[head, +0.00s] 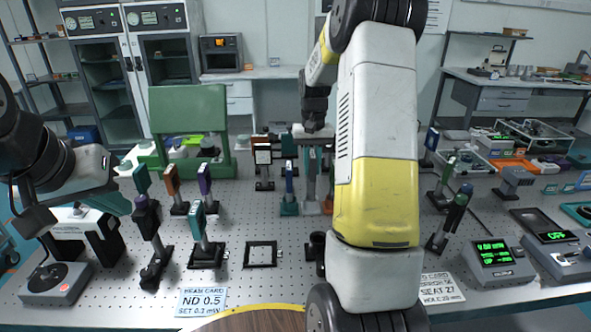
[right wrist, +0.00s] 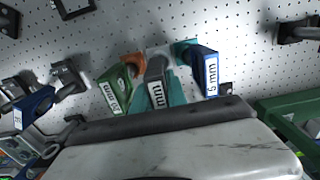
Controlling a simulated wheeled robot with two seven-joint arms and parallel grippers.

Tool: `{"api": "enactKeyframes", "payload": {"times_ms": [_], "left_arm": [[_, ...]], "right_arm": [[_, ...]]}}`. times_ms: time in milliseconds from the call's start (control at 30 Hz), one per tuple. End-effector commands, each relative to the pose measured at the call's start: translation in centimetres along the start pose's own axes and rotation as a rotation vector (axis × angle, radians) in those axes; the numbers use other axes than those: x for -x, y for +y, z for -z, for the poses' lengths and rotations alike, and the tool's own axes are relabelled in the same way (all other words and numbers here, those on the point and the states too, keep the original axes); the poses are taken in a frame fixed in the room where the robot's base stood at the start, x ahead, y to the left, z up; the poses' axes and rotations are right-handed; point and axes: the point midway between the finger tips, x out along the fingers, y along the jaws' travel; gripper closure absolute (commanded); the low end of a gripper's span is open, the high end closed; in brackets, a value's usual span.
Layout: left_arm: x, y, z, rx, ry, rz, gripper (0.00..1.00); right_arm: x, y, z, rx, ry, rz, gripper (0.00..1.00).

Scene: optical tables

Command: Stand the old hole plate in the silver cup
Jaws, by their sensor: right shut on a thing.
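My right gripper (head: 313,142) is low at the back middle of the optical table, above a row of narrow upright plates. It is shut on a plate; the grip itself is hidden. In the right wrist view a grey plate (right wrist: 157,90) labelled "mm" stands in the middle, probably the held one, between a green plate (right wrist: 115,90) and a blue plate (right wrist: 210,75). A pale, silvery cup (right wrist: 160,50) shows partly behind the grey plate; whether the plate is seated in it I cannot tell. I cannot tell which is the old hole plate. My left gripper (head: 75,205) is at the left; its fingers are unclear.
A black square frame (head: 260,254) lies on the perforated table. Posts with coloured holders (head: 203,235) stand at the left. A green stand (head: 190,120) is behind, and meters (head: 497,258) are at the right. My right arm hides the middle right.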

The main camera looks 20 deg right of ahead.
Motion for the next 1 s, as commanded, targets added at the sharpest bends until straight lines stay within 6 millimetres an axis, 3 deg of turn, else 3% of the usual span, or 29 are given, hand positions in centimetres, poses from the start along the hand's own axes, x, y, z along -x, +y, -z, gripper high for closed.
{"api": "enactKeyframes", "payload": {"times_ms": [200, 467, 833, 867, 933, 1000], "left_arm": [[0.0, 0.0, 0.0, 0.0, 0.0, 0.0, 1.0], [0.0, 0.0, 0.0, 0.0, 0.0, 0.0, 1.0], [0.0, 0.0, 0.0, 0.0, 0.0, 0.0, 1.0], [0.0, 0.0, 0.0, 0.0, 0.0, 0.0, 1.0], [0.0, 0.0, 0.0, 0.0, 0.0, 0.0, 1.0], [0.0, 0.0, 0.0, 0.0, 0.0, 0.0, 1.0]], "right_arm": [[-0.3, 0.2, 0.4, 0.0, 0.0, 0.0, 1.0], [-3.5, 0.1, 0.4, 0.0, -0.001, 0.001, 1.0], [-3.9, 0.1, 0.4, 0.0, 0.001, 0.001, 1.0], [-3.9, 0.1, 0.4, 0.0, 0.001, 0.001, 0.78], [-3.9, 0.1, 0.4, 0.0, 0.001, 0.001, 0.64], [-3.9, 0.1, 0.4, 0.0, 0.001, 0.001, 0.6]]}}
